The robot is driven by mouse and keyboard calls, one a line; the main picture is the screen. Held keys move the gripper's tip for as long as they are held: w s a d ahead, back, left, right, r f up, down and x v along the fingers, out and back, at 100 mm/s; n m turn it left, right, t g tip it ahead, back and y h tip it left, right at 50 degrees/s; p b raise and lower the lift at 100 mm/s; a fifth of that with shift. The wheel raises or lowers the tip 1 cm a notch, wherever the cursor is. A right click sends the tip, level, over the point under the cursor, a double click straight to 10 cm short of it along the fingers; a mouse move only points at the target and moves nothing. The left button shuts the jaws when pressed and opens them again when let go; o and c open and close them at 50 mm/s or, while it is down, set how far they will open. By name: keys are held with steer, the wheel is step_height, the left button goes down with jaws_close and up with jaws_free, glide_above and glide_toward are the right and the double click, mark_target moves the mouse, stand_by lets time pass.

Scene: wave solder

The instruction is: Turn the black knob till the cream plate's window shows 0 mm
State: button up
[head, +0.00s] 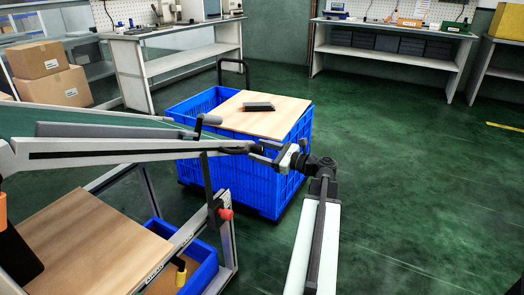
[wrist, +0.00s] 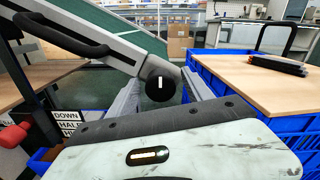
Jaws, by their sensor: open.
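The black knob (wrist: 160,84), round with an upright white mark, sits at the end of a pale sloping beam (wrist: 105,42) in the wrist view. My gripper (wrist: 161,92) is open, with one grey finger on each side of the knob in that picture; contact cannot be told. In the head view my gripper (head: 259,151) points left at the end of the beam (head: 120,150), where the knob is too small to make out. I cannot make out a cream plate or read any window value.
A blue crate (head: 240,190) with a wooden board (head: 262,114) and a dark flat item (head: 259,106) stands behind my gripper. A red knob (head: 226,213) is on the frame below the beam. Green floor (head: 420,160) at right is clear.

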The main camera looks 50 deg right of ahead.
steer(key=c, duration=1.2)
steer(key=shift+d, duration=0.15)
jaws_close()
steer(key=shift+n, duration=0.4)
steer(key=n, duration=0.4)
steer(key=shift+a+n, duration=0.2)
steer(key=shift+n, duration=0.2)
steer(key=n, duration=0.6)
steer(key=shift+f, duration=0.1)
